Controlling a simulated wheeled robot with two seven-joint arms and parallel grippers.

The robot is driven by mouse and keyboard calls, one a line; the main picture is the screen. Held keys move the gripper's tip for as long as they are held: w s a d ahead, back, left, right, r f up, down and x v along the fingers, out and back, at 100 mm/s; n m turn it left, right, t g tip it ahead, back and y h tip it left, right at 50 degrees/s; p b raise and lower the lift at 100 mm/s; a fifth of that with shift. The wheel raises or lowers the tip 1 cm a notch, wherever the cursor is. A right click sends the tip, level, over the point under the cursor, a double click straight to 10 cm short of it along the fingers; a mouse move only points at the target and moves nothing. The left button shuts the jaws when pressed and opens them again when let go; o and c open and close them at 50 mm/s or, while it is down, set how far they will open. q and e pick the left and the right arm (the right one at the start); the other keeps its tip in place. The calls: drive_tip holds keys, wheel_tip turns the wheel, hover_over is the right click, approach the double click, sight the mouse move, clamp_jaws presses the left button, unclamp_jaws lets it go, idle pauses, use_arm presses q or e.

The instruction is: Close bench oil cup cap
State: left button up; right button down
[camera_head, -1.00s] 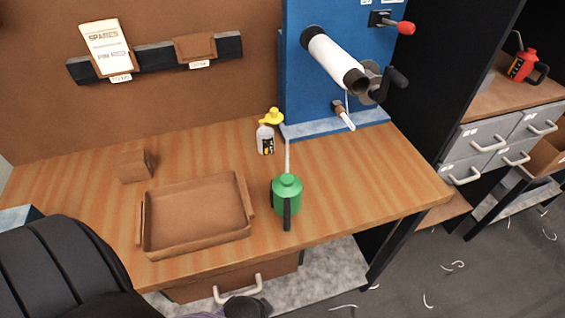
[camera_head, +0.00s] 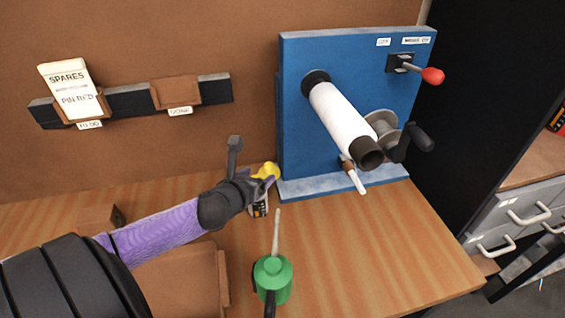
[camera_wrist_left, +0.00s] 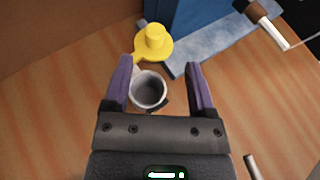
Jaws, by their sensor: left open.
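The oil cup (camera_wrist_left: 148,90) is a small pale bottle with a dark label, standing on the bench. Its round mouth is open in the left wrist view, and its body (camera_head: 258,209) is mostly hidden by my gripper in the head view. Its yellow cap (camera_wrist_left: 154,42) is flipped open, out to the side of the mouth toward the blue panel; it also shows in the head view (camera_head: 268,171). My left gripper (camera_wrist_left: 160,64) is open, with its purple fingers on either side of the cup mouth and the cap just beyond the fingertips. I cannot tell whether they touch.
A green oil can (camera_head: 272,279) with an upright spout stands on the bench in front of the cup. A blue panel (camera_head: 300,110) with a white roll, crank and red-knobbed lever rises behind right. A brown tray (camera_head: 222,280) lies left, partly under my arm. The bench's right part is clear.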

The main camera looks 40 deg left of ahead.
sight(266, 169)
use_arm(q)
drive_tip(key=b+x, duration=0.1)
drive_tip(key=x, duration=0.1)
drive_tip(key=b+x, duration=0.1)
drive_tip(key=x, duration=0.1)
drive_tip(key=b+x, duration=0.1)
drive_tip(key=x, duration=0.2)
drive_tip(key=shift+s+a+f, duration=0.15)
drive_tip(key=shift+a+f, duration=0.1)
drive_tip(key=shift+a, duration=0.05)
drive_tip(key=shift+w+a+f, duration=0.1)
drive_tip(key=shift+w, duration=0.45)
use_arm(e)
drive_tip(key=f, duration=0.1)
drive_tip(key=s+f, duration=0.2)
drive_tip(key=shift+s+d+f, duration=0.1)
drive_tip(key=shift+d+f, duration=0.2)
drive_tip(key=shift+d, duration=0.05)
use_arm(q)
drive_tip(key=c, duration=0.7)
clamp_jaws()
